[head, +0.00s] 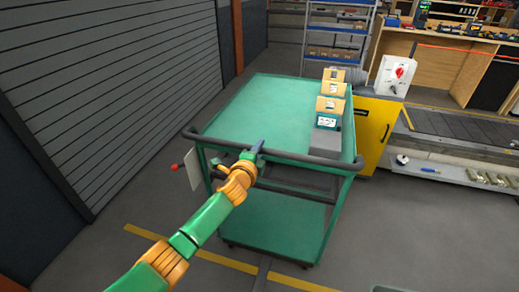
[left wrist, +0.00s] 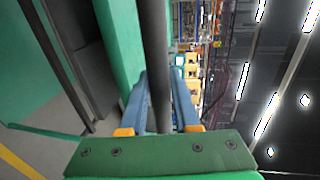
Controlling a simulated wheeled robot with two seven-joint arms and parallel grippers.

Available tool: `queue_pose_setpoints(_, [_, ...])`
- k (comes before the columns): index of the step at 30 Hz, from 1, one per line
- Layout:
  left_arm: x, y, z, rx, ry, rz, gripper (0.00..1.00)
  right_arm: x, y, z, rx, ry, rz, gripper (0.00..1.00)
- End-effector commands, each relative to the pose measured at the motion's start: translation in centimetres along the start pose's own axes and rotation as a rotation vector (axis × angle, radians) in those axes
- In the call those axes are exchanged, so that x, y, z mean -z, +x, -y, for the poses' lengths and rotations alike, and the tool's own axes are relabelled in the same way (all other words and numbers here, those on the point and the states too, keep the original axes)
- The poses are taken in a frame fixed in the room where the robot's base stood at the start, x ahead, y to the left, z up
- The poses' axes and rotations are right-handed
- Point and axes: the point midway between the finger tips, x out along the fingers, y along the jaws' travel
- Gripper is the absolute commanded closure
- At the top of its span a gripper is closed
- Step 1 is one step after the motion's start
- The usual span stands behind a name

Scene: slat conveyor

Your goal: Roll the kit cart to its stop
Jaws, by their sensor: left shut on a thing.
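The kit cart (head: 235,115) is green, with a flat top, a lower shelf (head: 270,225) and a dark push handle (head: 300,157) along its near side. My left gripper (head: 255,153) is at the handle, left of its middle. In the left wrist view the handle bar (left wrist: 154,45) runs between the two blue fingers of my left gripper (left wrist: 160,108), which are shut on it. The cart's top carries several tan bins and a grey box at its right side. My right gripper is not in view. I cannot make out the stop for certain.
A yellow cabinet (head: 372,130) and the slat conveyor (head: 455,128) stand right of the cart. A grey shutter wall (head: 110,80) is on the left, and a shelf rack (head: 340,40) stands behind.

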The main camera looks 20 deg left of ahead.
Motion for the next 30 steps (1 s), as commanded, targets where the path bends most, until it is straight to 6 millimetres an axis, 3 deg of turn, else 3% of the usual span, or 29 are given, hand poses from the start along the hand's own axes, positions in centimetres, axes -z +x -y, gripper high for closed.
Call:
queue_pose_setpoints(16, [0.0, 0.0, 0.01, 0.0, -0.001, 0.0, 1.0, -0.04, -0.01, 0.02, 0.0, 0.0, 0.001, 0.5])
queue_pose_setpoints(17, [0.0, 0.0, 0.01, 0.0, -0.001, 0.0, 0.68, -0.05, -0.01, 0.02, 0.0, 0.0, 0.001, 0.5])
queue_pose_setpoints(20, [0.0, 0.0, -0.01, 0.0, -0.001, 0.0, 0.41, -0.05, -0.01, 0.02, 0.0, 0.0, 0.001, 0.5])
queue_pose_setpoints(30, [0.0, -0.22, 0.02, -0.001, 0.0, 0.0, 0.41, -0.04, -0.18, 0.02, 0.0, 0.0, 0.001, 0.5])
